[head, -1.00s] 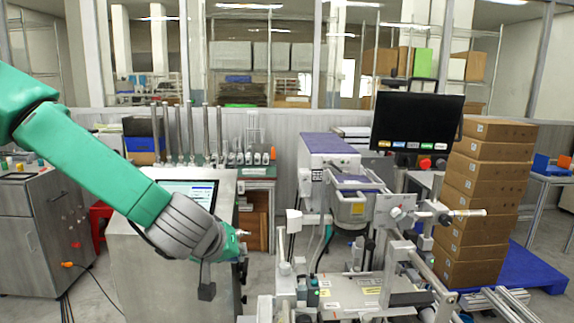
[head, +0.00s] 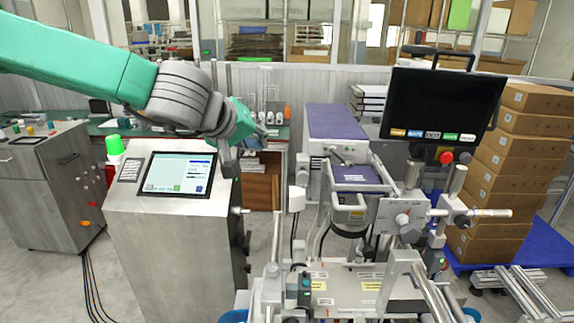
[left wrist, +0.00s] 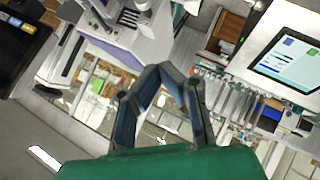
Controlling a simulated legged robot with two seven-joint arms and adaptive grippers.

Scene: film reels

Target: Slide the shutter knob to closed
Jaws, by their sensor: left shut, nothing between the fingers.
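I cannot tell for sure which part is the shutter knob. A round pale knob (head: 402,219) sits on the front of the grey machine in the middle right. Small dark knobs (head: 247,241) stick out from the right side of the steel cabinet (head: 165,240). My left gripper (head: 264,130) is raised above and behind the cabinet's right edge, apart from those knobs. In the left wrist view my left gripper (left wrist: 160,72) is shut, its fingertips together and empty. No knob can be made out between or at the fingers there. My right gripper is not in view.
A touch screen (head: 178,174) tops the cabinet, with a green lamp (head: 115,147) beside it. A black monitor (head: 443,105) stands above the machine. Stacked cartons (head: 520,150) stand on a blue pallet at right. A narrow floor gap lies between cabinet and machine.

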